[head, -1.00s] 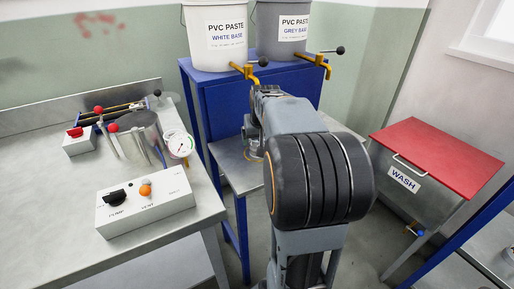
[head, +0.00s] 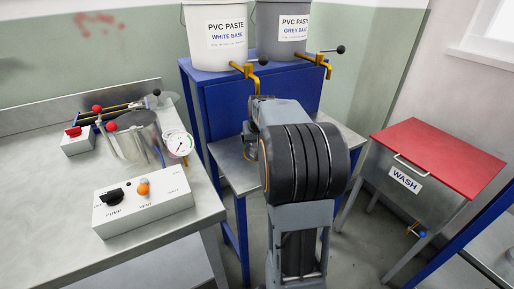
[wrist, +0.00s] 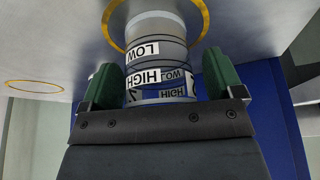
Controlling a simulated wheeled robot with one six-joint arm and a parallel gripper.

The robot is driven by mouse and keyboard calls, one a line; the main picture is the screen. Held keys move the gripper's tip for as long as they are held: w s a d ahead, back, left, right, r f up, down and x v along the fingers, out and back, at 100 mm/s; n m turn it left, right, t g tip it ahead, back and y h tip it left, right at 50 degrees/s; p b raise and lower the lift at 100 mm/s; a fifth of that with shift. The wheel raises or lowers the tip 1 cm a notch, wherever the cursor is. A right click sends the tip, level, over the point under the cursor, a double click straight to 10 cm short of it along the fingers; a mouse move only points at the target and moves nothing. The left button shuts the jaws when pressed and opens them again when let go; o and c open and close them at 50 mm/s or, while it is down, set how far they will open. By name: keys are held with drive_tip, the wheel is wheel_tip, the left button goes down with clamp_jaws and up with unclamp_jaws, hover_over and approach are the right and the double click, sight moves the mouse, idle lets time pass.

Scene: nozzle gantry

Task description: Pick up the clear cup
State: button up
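The clear cup (wrist: 157,60) is in the wrist view, with black lines and white LOW and HIGH labels that appear upside down. Its far end lies within a yellow ring (wrist: 113,38) on a grey surface. My gripper (wrist: 162,88) has green fingertips, one on each side of the cup. The fingers stand wide on the palm, and a thin gap seems to show on the right; contact on the left is unclear.
White (head: 217,36) and grey (head: 283,30) paste buckets with yellow taps stand on a blue cabinet (head: 215,100) behind my arm. A pump control box (head: 145,205) and metal pot (head: 135,135) are on the left bench. A red-lidded wash bin (head: 437,157) stands at right.

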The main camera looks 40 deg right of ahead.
drive_tip(key=c, duration=1.1)
drive_tip(key=shift+o, duration=0.2)
drive_tip(key=shift+r, duration=0.15)
